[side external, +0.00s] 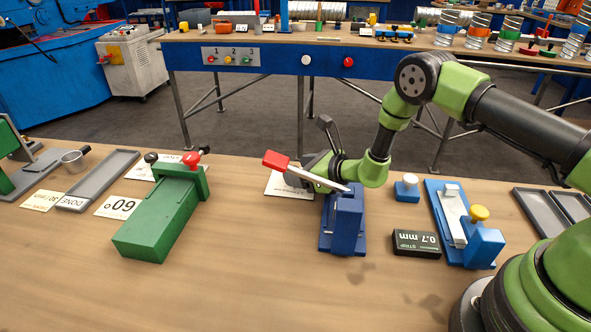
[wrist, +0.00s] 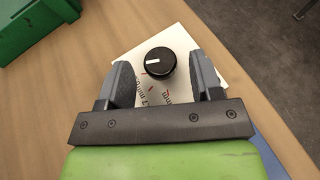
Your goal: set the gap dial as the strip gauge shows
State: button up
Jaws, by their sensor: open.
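The gap dial is a round black knob (wrist: 160,66) with a white mark pointing left in the wrist view. It sits on a white card (wrist: 188,42) with red print, partly hidden by my gripper. My gripper (wrist: 160,72) is open, one finger on each side of the knob, with visible space on both sides. In the side view my gripper (side external: 308,172) is low over the card (side external: 277,189), and the knob is hidden there. The strip gauge is a black block (side external: 416,244) reading "STRIP 0.7 mm", lying on the bench right of the blue lever device.
The blue device (side external: 345,225) with a red-handled lever (side external: 277,160) stands close to my gripper. A green block device (side external: 160,220) is to the left. A blue slide fixture (side external: 480,248) with a yellow knob is at right.

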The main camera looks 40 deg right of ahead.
jog(key=shift+x, duration=0.8)
jog(key=c, duration=0.9)
jog(key=shift+o, duration=0.2)
jog(key=shift+n+g+y, duration=0.3)
jog(key=shift+n+y, duration=0.1)
jog(key=n+y, duration=0.1)
jog(key=n+g+y, duration=0.2)
jog(key=shift+w+d+n+y, duration=0.2)
jog(key=shift+d+n+y, duration=0.05)
jog(key=shift+n+y, duration=0.15)
jog(key=shift+n+g+y, duration=1.2)
jog(key=shift+n+g, duration=0.3)
jog(key=shift+a+n+g, duration=0.1)
jog(key=shift+n+g, duration=0.3)
jog(key=shift+n, duration=0.1)
